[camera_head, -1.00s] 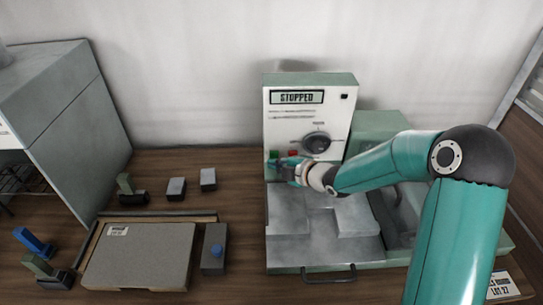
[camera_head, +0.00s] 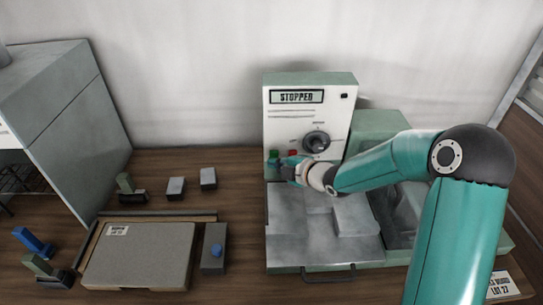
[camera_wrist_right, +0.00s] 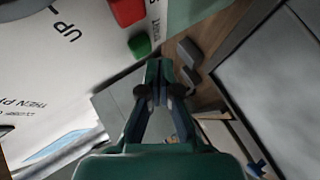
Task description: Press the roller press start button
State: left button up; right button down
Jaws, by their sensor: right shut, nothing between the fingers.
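The roller press has a white upright control panel (camera_head: 281,125) with a display (camera_head: 297,97) that reads STOPPED. Low on its left is a green button (camera_head: 273,154), with a red button (camera_head: 293,153) to its right. In the right wrist view, the green button (camera_wrist_right: 140,45) and red button (camera_wrist_right: 127,10) stand out from the panel. My right gripper (camera_head: 276,167) is shut and empty, just below the green button. In the right wrist view its fingertips (camera_wrist_right: 158,75) appear beside the green button; I see no clear contact. My left gripper is not in view.
A dark knob (camera_head: 316,141) sits on the panel above the red button. The press's grey bed (camera_head: 300,235) lies below my right arm. A grey board (camera_head: 138,258), a small box with a blue button (camera_head: 214,251) and several small blocks lie left. A grey cabinet (camera_head: 70,120) stands far left.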

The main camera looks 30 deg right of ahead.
jog(key=shift+w+d+r, duration=0.1)
jog(key=shift+w+d, duration=0.1)
jog(key=shift+w, duration=0.05)
